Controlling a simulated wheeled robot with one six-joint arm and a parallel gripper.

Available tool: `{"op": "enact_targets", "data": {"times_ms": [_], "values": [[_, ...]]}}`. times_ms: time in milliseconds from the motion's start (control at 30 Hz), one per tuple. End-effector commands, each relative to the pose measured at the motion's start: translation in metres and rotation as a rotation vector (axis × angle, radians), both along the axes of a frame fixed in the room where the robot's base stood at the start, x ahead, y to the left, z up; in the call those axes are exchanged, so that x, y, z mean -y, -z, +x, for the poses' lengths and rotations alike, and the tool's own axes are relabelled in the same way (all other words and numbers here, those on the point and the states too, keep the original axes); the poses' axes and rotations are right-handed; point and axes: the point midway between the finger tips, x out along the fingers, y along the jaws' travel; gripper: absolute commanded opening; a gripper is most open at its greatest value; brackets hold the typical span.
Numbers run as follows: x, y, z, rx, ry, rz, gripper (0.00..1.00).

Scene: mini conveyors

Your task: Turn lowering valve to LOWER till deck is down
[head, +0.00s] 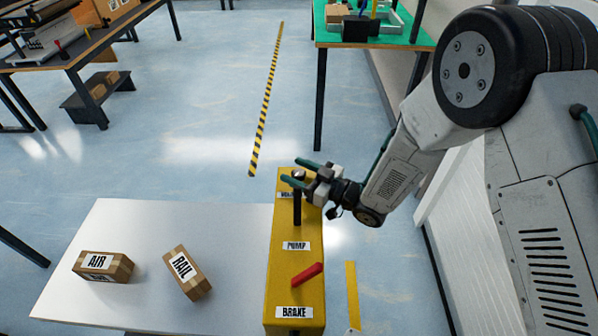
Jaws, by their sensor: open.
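A yellow control box (281,262) stands along the right side of a pale flat deck (215,235). Its top has a PUMP label (296,246), a BRAKE label (294,312) and a far label (289,195) that is partly hidden and unreadable.
A red handle (306,275) lies near the BRAKE label. Cartons marked AIR (103,266) and RAIL (187,273) rest on the deck. A green-topped table (405,32) is beyond, and a workbench (75,45) is at upper left. The floor between is clear.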

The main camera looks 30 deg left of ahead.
Motion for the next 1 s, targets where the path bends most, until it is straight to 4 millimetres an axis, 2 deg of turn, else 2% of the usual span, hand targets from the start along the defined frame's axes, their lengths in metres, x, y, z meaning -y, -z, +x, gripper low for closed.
{"op": "enact_targets", "data": {"times_ms": [133, 300, 667, 1000], "values": [[0.0001, 0.0000, 0.0000, 0.000, 0.000, 0.000, 0.54], [0.0002, -0.0002, 0.0002, 0.000, 0.001, 0.000, 0.10], [0.0014, -0.0001, 0.0018, 0.001, -0.032, 0.000, 0.10], [0.0010, 0.0000, 0.0031, 0.004, -0.247, 0.000, 0.10]]}}
